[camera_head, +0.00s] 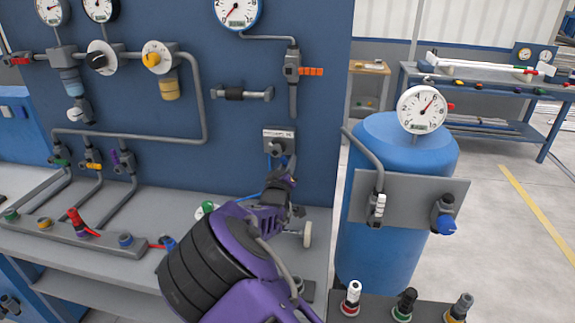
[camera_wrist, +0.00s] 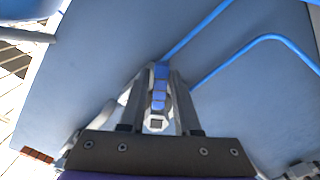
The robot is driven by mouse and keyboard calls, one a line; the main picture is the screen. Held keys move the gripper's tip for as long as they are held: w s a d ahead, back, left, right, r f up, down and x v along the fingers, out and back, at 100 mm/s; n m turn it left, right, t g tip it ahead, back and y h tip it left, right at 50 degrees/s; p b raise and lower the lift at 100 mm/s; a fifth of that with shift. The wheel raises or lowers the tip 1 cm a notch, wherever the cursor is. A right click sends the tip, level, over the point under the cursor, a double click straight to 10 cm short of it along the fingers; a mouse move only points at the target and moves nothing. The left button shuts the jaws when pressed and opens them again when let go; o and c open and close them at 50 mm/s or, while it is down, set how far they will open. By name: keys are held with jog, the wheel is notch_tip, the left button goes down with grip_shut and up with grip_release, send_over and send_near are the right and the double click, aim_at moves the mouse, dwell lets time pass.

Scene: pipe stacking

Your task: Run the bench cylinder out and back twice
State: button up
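My gripper (camera_head: 280,172) reaches up to a dark fitting below a labelled grey plate (camera_head: 279,133) on the blue panel. In the wrist view my gripper's two fingers (camera_wrist: 160,88) stand on either side of a blue and silver fitting (camera_wrist: 158,97). The fingers are apart, close to its sides; I cannot tell whether they press on it. A short grey cylinder with a black middle (camera_head: 238,94) lies level on the panel, above and left of my gripper. A pale disc on a rod (camera_head: 307,234) shows right of my arm; I cannot tell whether either is the bench cylinder.
Blue hoses (camera_wrist: 235,56) run near the fitting. A blue tank (camera_head: 385,235) with a gauge (camera_head: 421,109) stands close on the right. A red-handled valve (camera_head: 78,220) sits on a manifold at left. Knobs (camera_head: 404,304) stand at the front right. Floor is open farther right.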

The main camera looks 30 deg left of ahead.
grip_shut()
dwell(1.1)
